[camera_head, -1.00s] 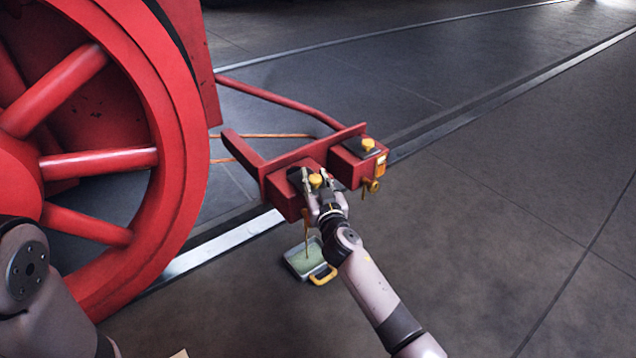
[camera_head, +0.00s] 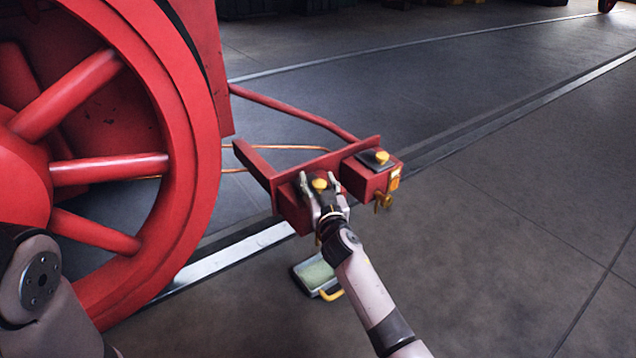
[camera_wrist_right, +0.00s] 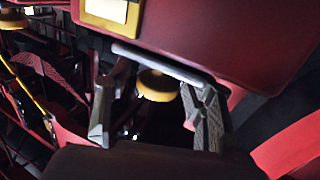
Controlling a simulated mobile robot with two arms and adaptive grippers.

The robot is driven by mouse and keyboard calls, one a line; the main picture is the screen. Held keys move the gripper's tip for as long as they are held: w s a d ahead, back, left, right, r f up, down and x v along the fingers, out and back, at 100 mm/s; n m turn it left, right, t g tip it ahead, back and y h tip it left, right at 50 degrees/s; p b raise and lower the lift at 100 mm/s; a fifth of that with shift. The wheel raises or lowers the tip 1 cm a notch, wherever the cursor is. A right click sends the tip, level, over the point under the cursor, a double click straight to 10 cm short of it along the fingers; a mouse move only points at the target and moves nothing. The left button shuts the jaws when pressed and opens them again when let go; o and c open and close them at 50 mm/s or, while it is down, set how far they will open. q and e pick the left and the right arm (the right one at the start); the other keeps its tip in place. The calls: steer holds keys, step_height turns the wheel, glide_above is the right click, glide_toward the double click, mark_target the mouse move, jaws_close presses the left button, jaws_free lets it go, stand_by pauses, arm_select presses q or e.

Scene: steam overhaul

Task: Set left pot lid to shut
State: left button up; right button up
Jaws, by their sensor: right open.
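The left pot (camera_head: 291,211) is a red box at the near end of the red bracket. The yellow knob (camera_head: 320,184) of its lid sits between the fingers of my right gripper (camera_head: 319,186). The gripper is open, with a finger on either side of the knob. In the right wrist view the knob (camera_wrist_right: 157,85) shows between the two spread fingers, beside a thin grey edge. The gripper hides most of the lid, so I cannot tell its angle. My left gripper is out of view; only part of that arm shows at lower left.
The right pot (camera_head: 366,181) has a dark lid with a yellow knob (camera_head: 381,157) and a brass tap (camera_head: 383,201). A large red wheel (camera_head: 190,200) stands at left. A tray with a yellow handle (camera_head: 331,294) lies on the floor below. The floor at right is clear.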

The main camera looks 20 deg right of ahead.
mark_target(318, 181)
step_height(318, 181, up, 10)
steer(key=shift+f, duration=0.1)
stand_by(0.5)
